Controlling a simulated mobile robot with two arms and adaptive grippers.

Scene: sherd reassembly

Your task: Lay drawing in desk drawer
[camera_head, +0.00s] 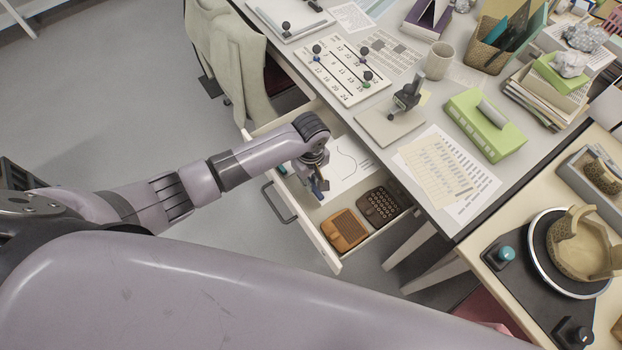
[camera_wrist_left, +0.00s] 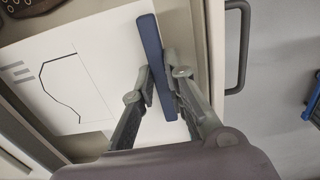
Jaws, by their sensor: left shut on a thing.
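The drawing (camera_head: 345,158) is a white sheet with a dark curved profile line. It is inside the pulled-out desk drawer (camera_head: 331,255), over its back part; I cannot tell whether it lies flat on the bottom. In the left wrist view the drawing (camera_wrist_left: 75,80) shows its line and some grey bars. My left gripper (camera_head: 316,190) is over the drawer, pointing down. In the left wrist view its fingers (camera_wrist_left: 157,90) are shut on a blue strip (camera_wrist_left: 152,50) along the sheet's edge, near the drawer front. My right gripper is not in view.
The drawer handle (camera_head: 278,203) faces left. The desk (camera_head: 400,95) holds a board, mug, papers and a green case. A grey-green cloth (camera_head: 237,60) hangs behind.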

